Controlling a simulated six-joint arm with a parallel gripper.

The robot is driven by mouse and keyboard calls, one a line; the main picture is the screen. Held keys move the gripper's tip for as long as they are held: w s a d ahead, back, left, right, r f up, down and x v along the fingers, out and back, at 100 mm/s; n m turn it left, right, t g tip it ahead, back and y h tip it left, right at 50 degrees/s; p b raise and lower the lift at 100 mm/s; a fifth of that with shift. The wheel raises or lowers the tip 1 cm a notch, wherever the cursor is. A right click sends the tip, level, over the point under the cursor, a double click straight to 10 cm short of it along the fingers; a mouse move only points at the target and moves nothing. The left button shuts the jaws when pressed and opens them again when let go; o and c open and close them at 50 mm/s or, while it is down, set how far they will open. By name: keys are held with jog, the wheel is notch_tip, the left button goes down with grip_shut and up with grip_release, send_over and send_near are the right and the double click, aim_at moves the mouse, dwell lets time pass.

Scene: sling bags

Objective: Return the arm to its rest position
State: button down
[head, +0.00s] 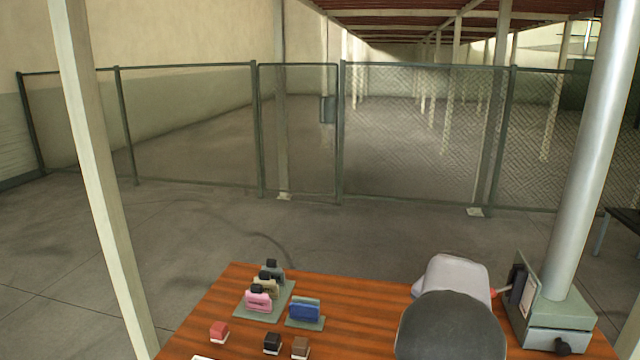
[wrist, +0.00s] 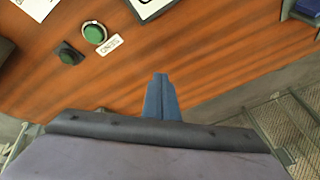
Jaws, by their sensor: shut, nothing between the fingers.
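My gripper (wrist: 160,78) shows in the wrist view as two blue fingers pressed together, with nothing between them. It is over bare wooden table top. In the head view my arm's pale and dark links stand at the table's right, and the gripper itself is hidden. On a grey-green tray (head: 241,309) stand a pink bag (head: 257,301), an olive-beige bag (head: 266,288) and a grey bag (head: 277,275) in a row. A blue bag (head: 305,310) stands on a smaller grey-green tray (head: 315,326) to their right.
Near the front of the wooden table (head: 365,295) are a red block (head: 219,331), a black block (head: 272,342) and a brown block (head: 300,347). The wrist view shows a round green item (wrist: 94,33) beside a white label (wrist: 110,44). The table's middle is clear.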

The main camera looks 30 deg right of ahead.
jog(key=w+a+f+n+y+p, duration=0.1)
jog(key=w+a+n, duration=0.25)
jog(key=a, duration=0.85)
jog(key=w+a+f+n+y+p, duration=0.15)
jog(key=a+n, duration=0.35)
jog(key=a, duration=0.7)
jog(key=s+a+f+n+g, duration=0.1)
jog(key=s+a+n, duration=0.3)
jog(key=a, duration=0.5)
jog(key=s+a+f+n+g+y+p, duration=0.1)
jog(key=s+a+n, duration=0.3)
jog(key=s+a, duration=0.3)
jog(key=a, duration=0.2)
jog(key=shift+a+f+n+g, duration=0.15)
jog(key=shift+a+n+g, duration=0.15)
jog(key=shift+n+g, duration=0.1)
jog(key=shift+y, duration=0.25)
